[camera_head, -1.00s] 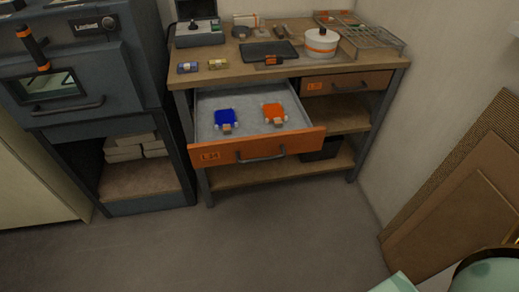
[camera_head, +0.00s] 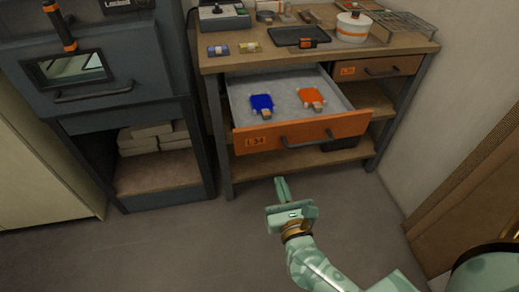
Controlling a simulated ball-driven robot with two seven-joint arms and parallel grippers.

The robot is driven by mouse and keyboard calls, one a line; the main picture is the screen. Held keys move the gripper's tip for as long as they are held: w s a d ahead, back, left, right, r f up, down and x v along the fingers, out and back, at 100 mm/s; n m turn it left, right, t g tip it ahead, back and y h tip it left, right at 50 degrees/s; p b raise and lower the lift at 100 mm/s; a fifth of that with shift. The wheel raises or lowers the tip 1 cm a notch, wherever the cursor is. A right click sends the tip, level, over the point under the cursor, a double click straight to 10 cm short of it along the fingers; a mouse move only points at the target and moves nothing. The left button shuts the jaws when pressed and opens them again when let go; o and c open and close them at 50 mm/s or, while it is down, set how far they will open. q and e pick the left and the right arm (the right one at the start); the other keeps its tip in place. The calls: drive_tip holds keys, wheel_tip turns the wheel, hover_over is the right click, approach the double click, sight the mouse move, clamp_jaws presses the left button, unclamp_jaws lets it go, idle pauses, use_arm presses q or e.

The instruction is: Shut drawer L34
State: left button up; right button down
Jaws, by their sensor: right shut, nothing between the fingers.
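The orange-fronted drawer L34 (camera_head: 350,127) stands pulled out of the wooden workbench, its label at the left of the front and a dark bar handle (camera_head: 308,140) across the middle. Inside its grey tray lie a blue item (camera_head: 262,103) and an orange item (camera_head: 311,97), each with a small tan block at its near end. My right gripper (camera_head: 282,188) is shut and empty, in front of and below the drawer front, apart from it in the picture. My left gripper is not in view.
A second, narrower drawer (camera_head: 377,68) is shut at the right. The benchtop holds a white pot (camera_head: 353,27), a black tray (camera_head: 299,36) and a wire rack (camera_head: 404,24). A dark kiln-like cabinet (camera_head: 90,75) stands at the left. The floor (camera_head: 170,250) in front is clear.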

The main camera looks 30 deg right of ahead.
sight(265, 141)
drive_tip(key=b+x, duration=0.1)
drive_tip(key=x, duration=1.1)
drive_tip(key=shift+w+a, duration=0.1)
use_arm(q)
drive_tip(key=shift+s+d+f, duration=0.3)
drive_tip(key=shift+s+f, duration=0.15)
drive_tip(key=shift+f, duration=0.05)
use_arm(e)
drive_tip(key=shift+w, duration=0.55)
